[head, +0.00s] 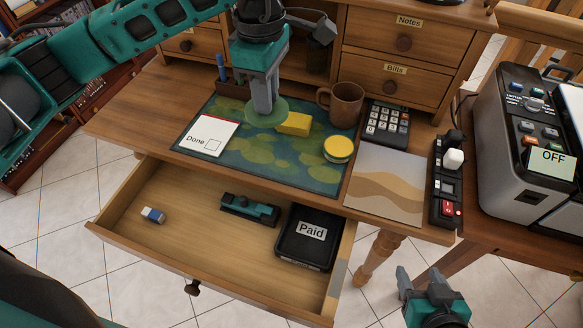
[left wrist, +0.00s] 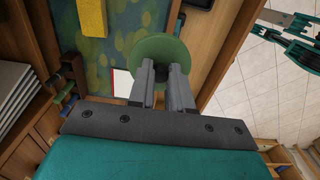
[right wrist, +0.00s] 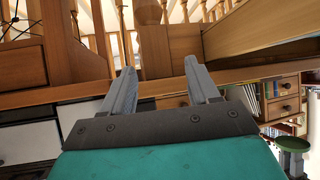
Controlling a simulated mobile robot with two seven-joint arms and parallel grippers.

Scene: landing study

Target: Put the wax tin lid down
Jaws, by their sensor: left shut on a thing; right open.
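The wax tin lid, a flat green disc (head: 267,113), is at the tips of my left gripper (head: 264,106), which is shut on it. It also shows in the left wrist view (left wrist: 160,52), with a dark knob between the fingers. The lid is over the green-patterned desk mat (head: 222,167); I cannot tell whether it touches it. A round yellow tin (head: 338,149) stands on the mat to the right. My right gripper (head: 419,277) is open and empty, low in front of the desk; its fingers show apart in the right wrist view (right wrist: 160,85).
A yellow block (head: 294,124) is close beside the lid, with a brown mug (head: 343,104) behind. A "Done" card (head: 207,136) lies left. A calculator (head: 387,122) stands right. The open drawer (head: 180,240) holds an eraser, a stapler and a black "Paid" tray (head: 305,255).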

